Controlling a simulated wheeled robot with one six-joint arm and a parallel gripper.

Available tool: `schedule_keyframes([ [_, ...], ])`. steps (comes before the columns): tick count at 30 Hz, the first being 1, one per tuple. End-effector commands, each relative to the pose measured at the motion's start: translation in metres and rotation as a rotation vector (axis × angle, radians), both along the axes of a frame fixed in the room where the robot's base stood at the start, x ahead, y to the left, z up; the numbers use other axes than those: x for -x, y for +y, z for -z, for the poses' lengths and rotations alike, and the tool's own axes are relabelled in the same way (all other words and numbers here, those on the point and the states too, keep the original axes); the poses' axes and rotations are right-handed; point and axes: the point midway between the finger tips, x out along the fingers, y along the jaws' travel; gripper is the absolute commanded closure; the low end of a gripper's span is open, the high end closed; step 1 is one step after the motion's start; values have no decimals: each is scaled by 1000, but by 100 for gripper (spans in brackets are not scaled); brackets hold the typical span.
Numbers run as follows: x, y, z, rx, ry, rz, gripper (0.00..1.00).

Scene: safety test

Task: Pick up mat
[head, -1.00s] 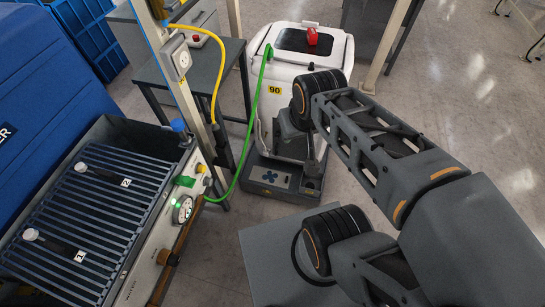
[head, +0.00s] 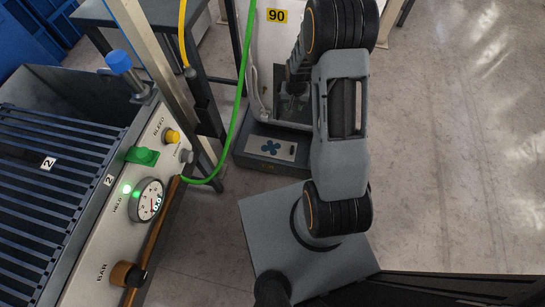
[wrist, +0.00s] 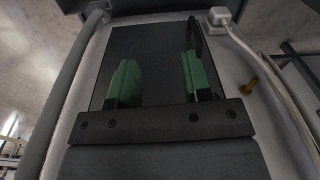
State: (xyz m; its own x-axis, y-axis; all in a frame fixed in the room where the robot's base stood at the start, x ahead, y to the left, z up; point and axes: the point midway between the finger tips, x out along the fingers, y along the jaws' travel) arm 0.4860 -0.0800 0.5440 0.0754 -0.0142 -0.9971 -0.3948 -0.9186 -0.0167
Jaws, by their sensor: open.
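I cannot make out a mat for certain in either view. In the head view my arm hides most of the gripper, near the machine's lower front.
A slatted blue rack (head: 45,170) sits in a dark tank at the left, beside a control panel with a lit gauge (head: 147,200). A green hose (head: 235,125) curves between the panel and the white machine. Open floor (head: 455,170) lies to the right.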

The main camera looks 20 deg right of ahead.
Motion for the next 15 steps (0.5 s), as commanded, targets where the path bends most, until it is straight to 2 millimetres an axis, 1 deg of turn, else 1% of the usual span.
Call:
schedule_keyframes([
  [1, 1, -5, 55, -5, 22, 23, 55],
  [3, 2, -9, 95, -9, 38, 46, 55],
  [6, 5, -14, 140, -13, 54, 75, 55],
  [9, 8, -17, 169, -17, 66, 93, 55],
  [15, 12, -18, 210, -19, 77, 108, 55],
])
